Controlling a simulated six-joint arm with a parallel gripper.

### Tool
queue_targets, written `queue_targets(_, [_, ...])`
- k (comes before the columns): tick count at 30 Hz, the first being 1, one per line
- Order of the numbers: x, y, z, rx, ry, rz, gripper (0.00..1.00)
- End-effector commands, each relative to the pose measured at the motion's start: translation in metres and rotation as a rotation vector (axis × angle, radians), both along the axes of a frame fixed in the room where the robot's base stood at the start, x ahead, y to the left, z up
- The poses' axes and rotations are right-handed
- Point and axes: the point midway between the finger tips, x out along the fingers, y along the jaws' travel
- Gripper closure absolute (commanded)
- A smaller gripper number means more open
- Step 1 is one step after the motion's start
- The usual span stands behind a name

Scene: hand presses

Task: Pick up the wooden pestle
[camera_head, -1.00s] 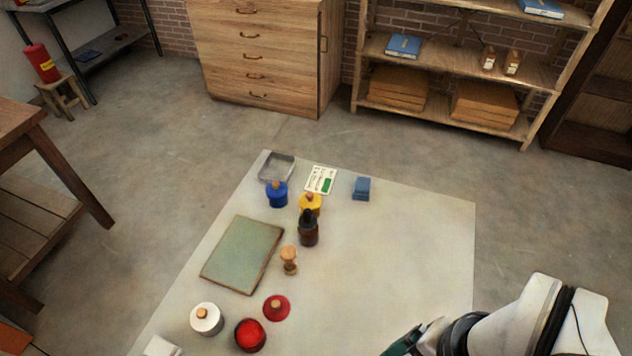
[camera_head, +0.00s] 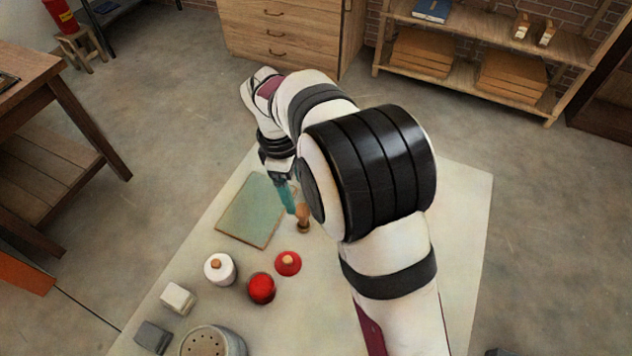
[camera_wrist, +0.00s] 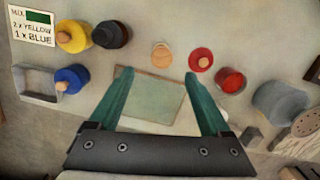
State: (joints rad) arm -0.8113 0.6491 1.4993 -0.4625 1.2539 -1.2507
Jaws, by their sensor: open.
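The wooden pestle (camera_head: 303,217) stands upright on the pale mat (camera_head: 455,200), to the right of the green board (camera_head: 247,222). In the wrist view the pestle (camera_wrist: 161,55) shows from above as a round tan top, just beyond and between my fingertips. My gripper (camera_wrist: 158,75) is open and empty, its two teal fingers spread. In the head view my gripper (camera_head: 289,198) hangs beside the pestle's upper left; I cannot tell the gap. My arm hides part of the mat behind it.
A red lid with a wooden knob (camera_head: 288,263), a red pot (camera_head: 261,289) and a white lidded pot (camera_head: 219,268) stand nearer the camera. In the wrist view, a dark bottle (camera_wrist: 111,34), a yellow pot (camera_wrist: 73,36) and a blue pot (camera_wrist: 71,78) stand left.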

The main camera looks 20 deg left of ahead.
Motion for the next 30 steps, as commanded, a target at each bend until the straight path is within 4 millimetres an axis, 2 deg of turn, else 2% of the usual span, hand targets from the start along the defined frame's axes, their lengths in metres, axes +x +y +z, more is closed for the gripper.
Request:
queue_targets(1, [-0.001, -0.003, -0.016, -0.003, 0.004, -0.001, 0.18])
queue_targets(3, [0.000, -0.005, -0.035, -0.003, 0.004, -0.002, 0.18])
queue_targets(6, [0.000, -0.008, -0.055, -0.002, 0.003, -0.004, 0.18])
queue_targets(11, [0.001, -0.011, -0.076, -0.002, 0.003, -0.006, 0.18])
queue_targets(15, [0.000, -0.017, -0.104, -0.002, 0.003, -0.007, 0.18])
queue_targets(18, [0.001, -0.018, -0.115, 0.001, 0.001, -0.006, 0.18])
queue_targets(24, [0.001, -0.018, -0.117, 0.002, 0.000, -0.006, 0.18])
queue_targets(26, [0.001, -0.018, -0.116, 0.002, 0.000, -0.007, 0.26])
queue_targets(30, [0.001, -0.018, -0.116, 0.002, 0.000, -0.007, 0.51])
